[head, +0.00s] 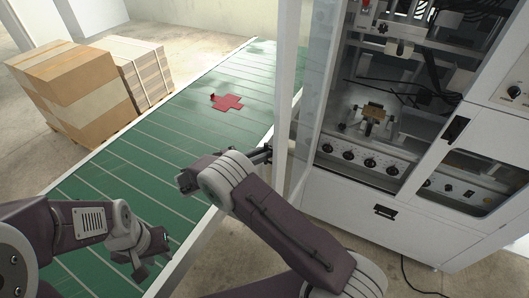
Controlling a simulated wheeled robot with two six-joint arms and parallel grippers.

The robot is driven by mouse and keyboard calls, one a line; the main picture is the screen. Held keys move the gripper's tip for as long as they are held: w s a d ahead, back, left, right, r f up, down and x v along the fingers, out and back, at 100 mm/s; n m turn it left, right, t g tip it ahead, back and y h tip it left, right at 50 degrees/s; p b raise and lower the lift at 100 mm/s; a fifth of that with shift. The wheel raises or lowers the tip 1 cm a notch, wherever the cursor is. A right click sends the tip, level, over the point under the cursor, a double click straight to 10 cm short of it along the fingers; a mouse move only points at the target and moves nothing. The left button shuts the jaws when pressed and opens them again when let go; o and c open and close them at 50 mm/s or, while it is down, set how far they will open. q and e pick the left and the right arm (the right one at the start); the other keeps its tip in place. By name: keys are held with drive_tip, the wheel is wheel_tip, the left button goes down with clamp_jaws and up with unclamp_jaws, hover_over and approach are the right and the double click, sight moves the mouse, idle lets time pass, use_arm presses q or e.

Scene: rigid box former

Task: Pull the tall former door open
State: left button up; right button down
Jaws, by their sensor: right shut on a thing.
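The tall former door (285,90) is a white-framed clear panel on the left side of the white box former (350,215). It stands out at an angle from the machine's front, so the inside shows beside it. My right gripper (266,154) is at the door's near edge, at about mid-height, and is shut on the door's handle. The handle itself is mostly hidden by the fingers and is too small to make out. My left gripper (153,253) is open and empty, low over the near end of the green conveyor, away from the door.
The green conveyor (150,130) runs along the left of the machine, with a flat red cross-shaped piece (228,102) on it. Stacked cardboard (75,85) stands on a pallet beyond it. Knobs and mechanisms (370,120) show inside the former. A cable lies on the floor at right.

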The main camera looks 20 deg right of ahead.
drive_tip(key=shift+r, duration=0.15)
drive_tip(key=c, duration=1.5)
unclamp_jaws()
drive_tip(key=shift+w+d, duration=0.1)
drive_tip(key=shift+d, duration=0.05)
use_arm(q)
drive_tip(key=shift+w+d, duration=0.1)
drive_tip(key=shift+d, duration=0.05)
use_arm(e)
drive_tip(key=shift+o, duration=0.2)
drive_tip(key=shift+d, duration=0.1)
